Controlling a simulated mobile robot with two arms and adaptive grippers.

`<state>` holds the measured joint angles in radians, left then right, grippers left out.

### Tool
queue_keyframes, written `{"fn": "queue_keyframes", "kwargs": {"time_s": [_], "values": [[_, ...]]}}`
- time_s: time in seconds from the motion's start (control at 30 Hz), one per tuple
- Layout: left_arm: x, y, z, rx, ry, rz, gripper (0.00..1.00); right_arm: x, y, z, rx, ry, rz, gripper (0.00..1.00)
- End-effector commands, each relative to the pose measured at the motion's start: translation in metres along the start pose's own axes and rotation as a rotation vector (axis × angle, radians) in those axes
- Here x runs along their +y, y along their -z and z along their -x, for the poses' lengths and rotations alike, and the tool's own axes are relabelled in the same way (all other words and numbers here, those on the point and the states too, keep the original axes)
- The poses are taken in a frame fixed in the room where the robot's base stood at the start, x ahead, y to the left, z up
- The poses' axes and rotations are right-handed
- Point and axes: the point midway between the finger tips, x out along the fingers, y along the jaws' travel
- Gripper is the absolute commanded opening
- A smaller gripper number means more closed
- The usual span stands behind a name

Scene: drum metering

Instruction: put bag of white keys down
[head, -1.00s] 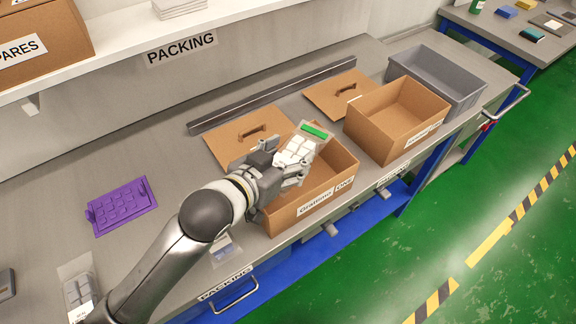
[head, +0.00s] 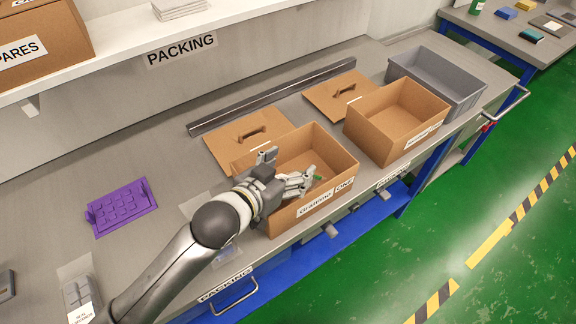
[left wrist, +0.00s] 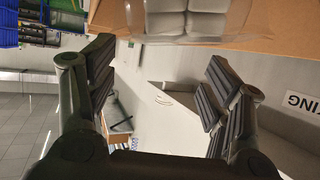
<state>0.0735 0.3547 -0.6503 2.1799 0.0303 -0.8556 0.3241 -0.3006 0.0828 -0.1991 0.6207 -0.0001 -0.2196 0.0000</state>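The bag of white keys (left wrist: 185,20) shows at the top edge of the left wrist view, clear plastic with pale square keys, against brown cardboard. In the head view only a small green bit of it (head: 318,178) shows inside the open cardboard box labelled Gradiano One (head: 327,198); the rest is hidden by the box wall and my gripper. My left gripper (head: 289,165) is over the near left part of this box with its fingers spread. In the left wrist view the gripper (left wrist: 160,75) is open, with nothing between its fingers. My right gripper is not in view.
A second open cardboard box (head: 398,115) and a grey bin (head: 437,80) stand to the right. Two cardboard lids (head: 235,140) lie behind the boxes, near a dark rail (head: 270,97). A purple tray (head: 122,207) lies left.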

Motion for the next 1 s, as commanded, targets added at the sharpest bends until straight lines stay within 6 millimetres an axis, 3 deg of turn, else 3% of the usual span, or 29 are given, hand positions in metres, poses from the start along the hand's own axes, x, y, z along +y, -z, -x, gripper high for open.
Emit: {"fn": "queue_keyframes", "kwargs": {"time_s": [0.53,1.0], "values": [[0.000,0.003,0.009,0.001,-0.001,0.000,0.83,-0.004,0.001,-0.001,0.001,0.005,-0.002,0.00],[0.000,0.003,0.093,0.000,-0.001,-0.001,0.83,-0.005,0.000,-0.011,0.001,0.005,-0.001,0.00]]}}
